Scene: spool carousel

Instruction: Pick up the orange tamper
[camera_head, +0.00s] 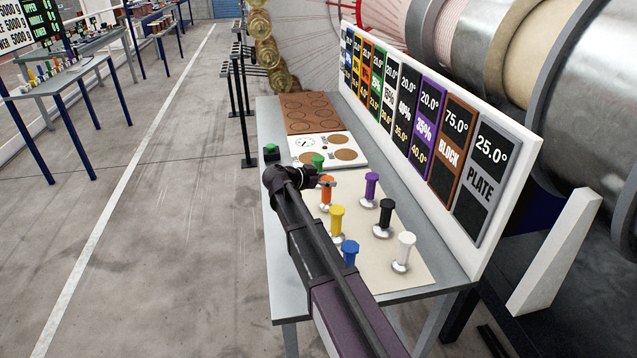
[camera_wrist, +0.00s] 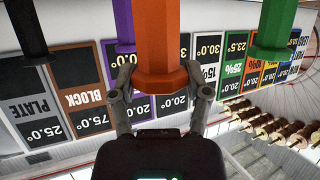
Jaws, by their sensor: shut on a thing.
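The orange tamper (camera_head: 326,190) stands on the cream mat (camera_head: 410,268) on the table, at the left of the tamper group in the head view. My gripper (camera_head: 318,184) reaches it from the left. In the wrist view, the orange tamper's handle (camera_wrist: 160,55) fills the upper middle, and my gripper (camera_wrist: 162,88) has one finger on each side of it, shut on it.
Green (camera_head: 318,162), purple (camera_head: 371,187), yellow (camera_head: 337,219), black (camera_head: 384,216), blue (camera_head: 350,252) and white (camera_head: 404,250) tampers stand close around. A sign board (camera_head: 490,150) rises behind the table. A brown board (camera_head: 297,112) lies at the far end.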

